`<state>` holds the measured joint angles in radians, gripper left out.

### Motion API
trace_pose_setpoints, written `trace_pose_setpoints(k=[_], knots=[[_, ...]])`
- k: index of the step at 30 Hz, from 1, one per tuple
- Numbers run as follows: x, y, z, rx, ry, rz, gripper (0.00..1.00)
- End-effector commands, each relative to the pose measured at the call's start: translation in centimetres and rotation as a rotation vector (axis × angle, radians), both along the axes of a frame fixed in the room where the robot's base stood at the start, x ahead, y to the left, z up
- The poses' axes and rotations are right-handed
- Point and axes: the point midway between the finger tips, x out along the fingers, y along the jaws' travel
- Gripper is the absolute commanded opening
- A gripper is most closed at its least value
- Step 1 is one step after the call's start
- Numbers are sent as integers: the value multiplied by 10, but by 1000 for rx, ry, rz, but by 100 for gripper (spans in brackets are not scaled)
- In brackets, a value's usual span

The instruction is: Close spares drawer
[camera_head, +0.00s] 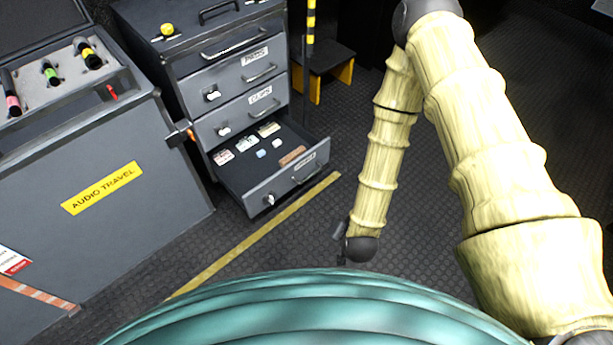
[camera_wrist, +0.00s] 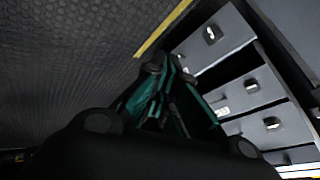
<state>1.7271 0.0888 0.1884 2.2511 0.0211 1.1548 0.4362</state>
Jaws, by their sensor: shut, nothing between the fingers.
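The bottom drawer (camera_head: 281,186) of the dark grey cabinet is pulled out, and its label is too small to read with certainty. Inside lie several small packets and pieces. Its front has a bar handle (camera_head: 305,172) and a white-tipped latch or knob. My gripper (camera_head: 341,242) is shut and empty, low over the floor to the right of the open drawer's front and apart from it.
Two shut drawers (camera_head: 238,112) sit above the open one. A grey "AUDIO TRAVEL" case (camera_head: 110,235) stands at left, with markers in its top tray. A yellow floor line (camera_head: 250,240) runs past the drawer. A dark step stool (camera_head: 325,62) stands behind. The floor before the drawer is clear.

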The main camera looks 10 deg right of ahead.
Motion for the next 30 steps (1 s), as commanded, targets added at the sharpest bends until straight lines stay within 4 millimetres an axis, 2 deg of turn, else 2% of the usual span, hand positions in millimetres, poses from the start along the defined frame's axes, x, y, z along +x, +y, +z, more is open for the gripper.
trace_pose_setpoints(k=[1, 9, 21, 30], knots=[[11, 4, -22, 21, -31, -27, 0], [65, 22, -62, 148, -197, -170, 0], [138, 40, -110, 357, -442, -372, 0], [183, 46, -138, 532, -625, -510, 0]])
